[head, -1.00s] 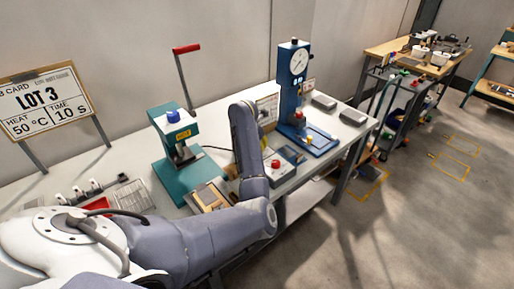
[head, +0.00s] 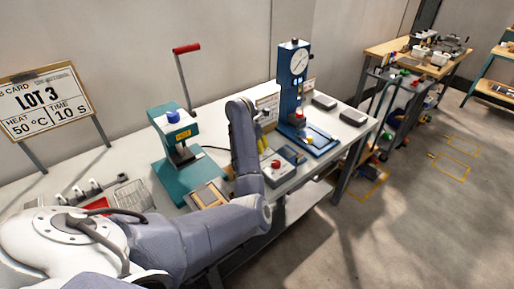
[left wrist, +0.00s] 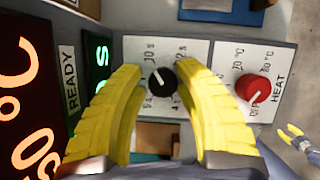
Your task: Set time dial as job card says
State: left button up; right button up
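The job card (head: 45,103) at the left reads LOT 3, heat 50 °C, time 10 s. The black time dial (left wrist: 161,83) sits on a pale panel in the left wrist view; its white mark points up and left, roughly toward a 10 s label. My left gripper (left wrist: 161,70) is open, its yellow fingers on either side of the dial; contact cannot be told. In the head view my left arm partly hides the control box (head: 280,166). My right gripper (left wrist: 290,134) shows small at the right edge of the left wrist view, fingers apart.
The red heat knob (left wrist: 252,88) is right of the time dial. A red display (left wrist: 27,110) and a READY label (left wrist: 71,80) are at the left. The teal press (head: 180,150) and the blue gauge stand (head: 293,90) flank my arm on the bench.

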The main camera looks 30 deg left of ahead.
pick_arm(q)
jog(key=o, duration=0.4)
jog(key=shift+s+f, duration=0.1)
jog(key=shift+f, duration=0.15)
jog(key=shift+o, duration=0.2)
jog(key=shift+d, duration=0.1)
jog(key=shift+s+r, duration=0.1)
jog(key=v, duration=1.1)
jog(key=shift+r, duration=0.3)
jog(key=shift+r, duration=0.1)
